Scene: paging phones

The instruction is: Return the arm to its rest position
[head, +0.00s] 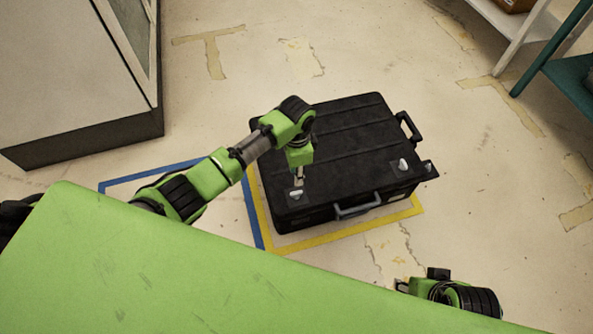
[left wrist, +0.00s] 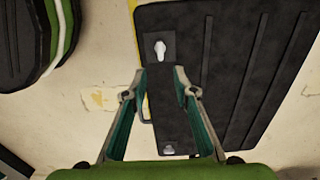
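My left arm reaches over a black case (head: 345,135), which lies closed on the floor. My left gripper (head: 298,182) points down above the near left corner of its lid, close to a silver latch (head: 295,194). In the left wrist view the two fingers (left wrist: 159,72) are apart with nothing between them, and the case (left wrist: 225,60) lies beyond them. Whether the gripper touches the case cannot be told. A second latch (head: 403,165) is at the near right of the lid. My right gripper (head: 402,286) is low at the right, partly hidden; its opening is unclear.
Yellow tape (head: 400,215) and blue tape (head: 250,215) mark the floor around and left of the case. A grey cabinet (head: 70,70) stands at upper left. Shelving (head: 555,45) stands at upper right. The floor right of the case is clear.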

